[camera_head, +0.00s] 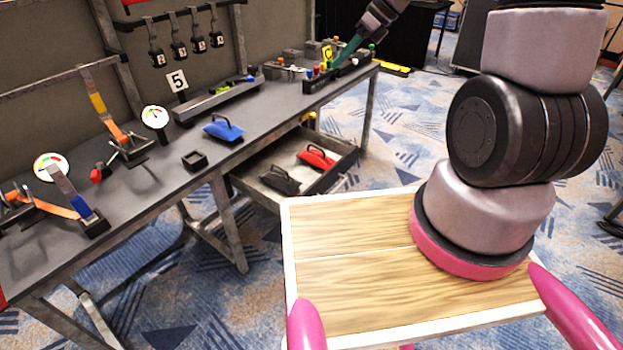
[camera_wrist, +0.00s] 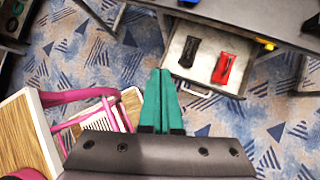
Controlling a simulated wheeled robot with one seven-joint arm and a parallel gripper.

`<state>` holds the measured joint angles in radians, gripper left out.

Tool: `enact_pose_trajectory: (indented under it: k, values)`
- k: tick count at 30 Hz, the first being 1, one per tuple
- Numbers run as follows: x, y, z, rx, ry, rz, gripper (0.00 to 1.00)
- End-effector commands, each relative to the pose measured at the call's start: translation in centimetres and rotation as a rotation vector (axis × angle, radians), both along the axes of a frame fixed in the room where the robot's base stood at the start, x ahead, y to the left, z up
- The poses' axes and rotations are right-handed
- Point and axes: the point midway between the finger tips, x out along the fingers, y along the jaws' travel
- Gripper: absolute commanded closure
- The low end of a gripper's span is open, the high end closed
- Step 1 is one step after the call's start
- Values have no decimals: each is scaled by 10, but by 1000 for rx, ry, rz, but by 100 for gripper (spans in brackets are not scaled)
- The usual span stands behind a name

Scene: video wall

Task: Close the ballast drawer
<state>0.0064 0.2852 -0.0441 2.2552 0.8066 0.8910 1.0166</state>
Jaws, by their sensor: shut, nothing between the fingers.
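The ballast drawer (camera_head: 285,157) stands pulled out from under the grey workbench (camera_head: 262,116). A black handled weight (camera_head: 280,179) and a red one (camera_head: 316,157) lie inside it. In the wrist view the drawer's front edge (camera_wrist: 210,90) and a bar handle face the bottom of the picture. My gripper (camera_head: 338,62) has teal fingers and is above the bench's far end in the head view. Its fingertips (camera_wrist: 160,72) are shut together and empty, appearing beside the drawer's left front corner in the wrist view. Their height over the drawer is hard to tell.
A blue handled weight (camera_head: 222,129), an empty black holder (camera_head: 194,160), gauges and a block with coloured knobs (camera_head: 335,76) stand on the bench. A bench leg (camera_head: 228,222) stands left of the drawer. Carpet (camera_head: 400,135) is clear beyond the drawer.

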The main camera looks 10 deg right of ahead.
Motion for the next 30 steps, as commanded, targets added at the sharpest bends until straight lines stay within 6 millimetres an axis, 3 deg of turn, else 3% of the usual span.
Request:
enact_pose_trajectory:
  k: [1,6,11,18,21,25,30]
  values:
    - [7,1,-25,29,86,-85,100]
    - [27,4,-103,118,363,-404,100]
    - [32,2,-184,174,622,-713,100]
    - [13,-6,-310,212,973,-1180,100]
    - [0,-11,-349,216,1076,-1334,100]
    - [-12,-15,-381,216,1154,-1462,100]
    - [-17,-13,-397,217,1185,-1515,100]
